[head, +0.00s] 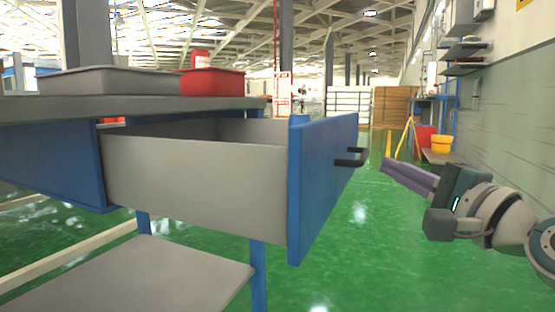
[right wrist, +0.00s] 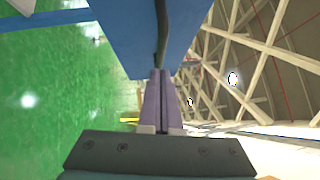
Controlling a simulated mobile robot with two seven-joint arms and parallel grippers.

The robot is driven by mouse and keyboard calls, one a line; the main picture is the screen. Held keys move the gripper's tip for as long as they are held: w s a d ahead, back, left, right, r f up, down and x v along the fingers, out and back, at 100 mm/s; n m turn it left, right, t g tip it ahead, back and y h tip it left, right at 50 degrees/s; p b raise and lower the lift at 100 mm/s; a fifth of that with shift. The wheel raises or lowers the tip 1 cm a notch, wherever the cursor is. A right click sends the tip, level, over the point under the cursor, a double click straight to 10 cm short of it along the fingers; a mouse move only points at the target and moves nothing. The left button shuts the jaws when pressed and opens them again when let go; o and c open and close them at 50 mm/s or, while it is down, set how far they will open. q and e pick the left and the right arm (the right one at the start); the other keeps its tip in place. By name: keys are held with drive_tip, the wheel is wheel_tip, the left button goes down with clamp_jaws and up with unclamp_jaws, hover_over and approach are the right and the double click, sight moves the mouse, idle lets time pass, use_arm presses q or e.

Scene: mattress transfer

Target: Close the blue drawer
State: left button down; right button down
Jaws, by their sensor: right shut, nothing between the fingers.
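The blue drawer (head: 322,185) is pulled well out of the workbench, with its grey side wall and inner back edge showing. A dark handle (head: 350,160) sticks out from its blue front. My right gripper (head: 385,166) is to the right of the handle, shut and empty, its purple fingers pointing at the drawer front. In the head view a small gap shows between fingertips and handle. In the right wrist view the closed fingertips (right wrist: 160,74) point at the blue front (right wrist: 120,32), with the dark handle (right wrist: 162,32) straight ahead of them. My left gripper is not in view.
The workbench top (head: 150,107) carries a grey tray (head: 120,82) and a red bin (head: 212,83). A lower grey shelf (head: 170,278) lies under the drawer. Green floor (head: 345,260) is open before the drawer.

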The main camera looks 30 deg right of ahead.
drive_tip(key=shift+w+a+r, duration=0.1)
drive_tip(key=shift+w+a, duration=0.55)
